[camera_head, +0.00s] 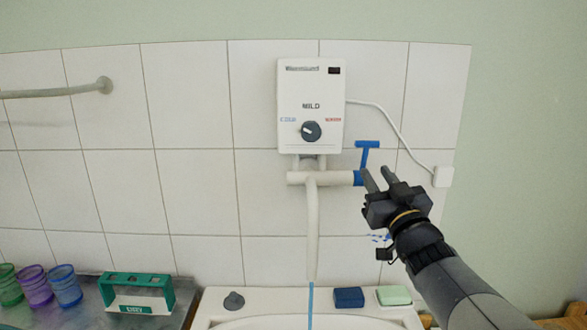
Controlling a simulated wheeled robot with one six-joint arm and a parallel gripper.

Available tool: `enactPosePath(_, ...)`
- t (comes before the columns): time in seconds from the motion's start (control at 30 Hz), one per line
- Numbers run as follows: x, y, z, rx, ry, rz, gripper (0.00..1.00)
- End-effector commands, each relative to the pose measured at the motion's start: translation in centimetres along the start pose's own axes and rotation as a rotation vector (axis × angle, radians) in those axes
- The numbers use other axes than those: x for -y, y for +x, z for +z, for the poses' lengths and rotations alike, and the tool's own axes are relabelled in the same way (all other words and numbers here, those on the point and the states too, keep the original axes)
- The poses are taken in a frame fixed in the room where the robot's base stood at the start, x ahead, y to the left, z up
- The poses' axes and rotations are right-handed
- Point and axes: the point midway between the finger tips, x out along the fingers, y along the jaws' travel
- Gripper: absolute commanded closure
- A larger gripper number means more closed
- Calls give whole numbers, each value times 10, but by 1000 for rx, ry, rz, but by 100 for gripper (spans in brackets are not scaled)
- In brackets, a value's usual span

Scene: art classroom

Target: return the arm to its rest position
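My gripper (376,178) is at the end of my dark grey arm, which reaches in from the lower right. Its two fingers point up and left and are spread apart with a gap between them. The fingertips are close to the blue tap handle (367,146) on the right end of the white faucet (322,178). I cannot tell whether a finger touches it. Nothing shows between the fingers. A thin blue stream of water (310,299) runs down from the spout.
A white water heater (311,105) hangs on the tiles above the faucet. Its cord runs to a wall plug (442,177). Below, the sink rim (258,298) bears a dark blue block (348,297), a pale green block (393,295) and a grey stopper (234,301). Cups (65,286) stand left.

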Motion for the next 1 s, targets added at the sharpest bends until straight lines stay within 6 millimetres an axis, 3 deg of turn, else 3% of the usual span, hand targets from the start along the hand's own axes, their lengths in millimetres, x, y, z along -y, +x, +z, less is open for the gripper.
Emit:
enactPosePath(0.4,0,79,-2,0,0,-1,70)
enactPosePath(1.0,-2,85,-4,142,28,1,70)
